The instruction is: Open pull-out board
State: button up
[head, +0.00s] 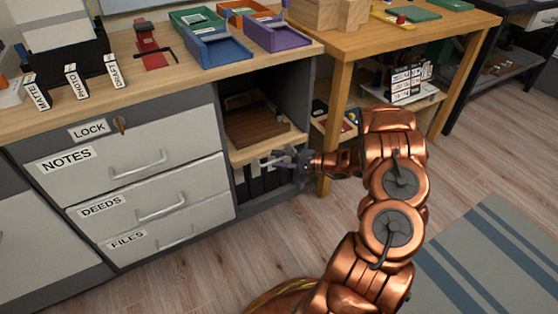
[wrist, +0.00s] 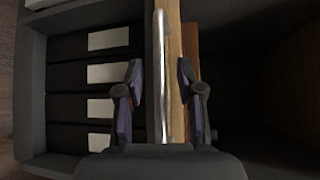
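The pull-out board (head: 262,142) is a light wood panel in the open bay at the right end of the grey desk cabinet. In the wrist view the board's edge (wrist: 175,40) runs up the picture, with a long metal bar handle (wrist: 161,60) along it. My gripper (head: 286,159) is at the front of the board. In the wrist view my gripper (wrist: 159,70) is open, one finger on each side of the handle and board edge. I see gaps beside both fingers, so it does not look closed on the handle. The gripper hides part of the handle in the head view.
A dark brown wooden stack (head: 255,125) lies above the board. Dark binders (wrist: 95,75) with pale labels stand below it. Left are grey drawers (head: 145,160) with bar handles and a LOCK key (head: 119,124). A wooden table (head: 400,40) stands right. Floor in front is clear.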

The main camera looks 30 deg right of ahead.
grip_shut()
dwell(0.3)
dwell(0.4)
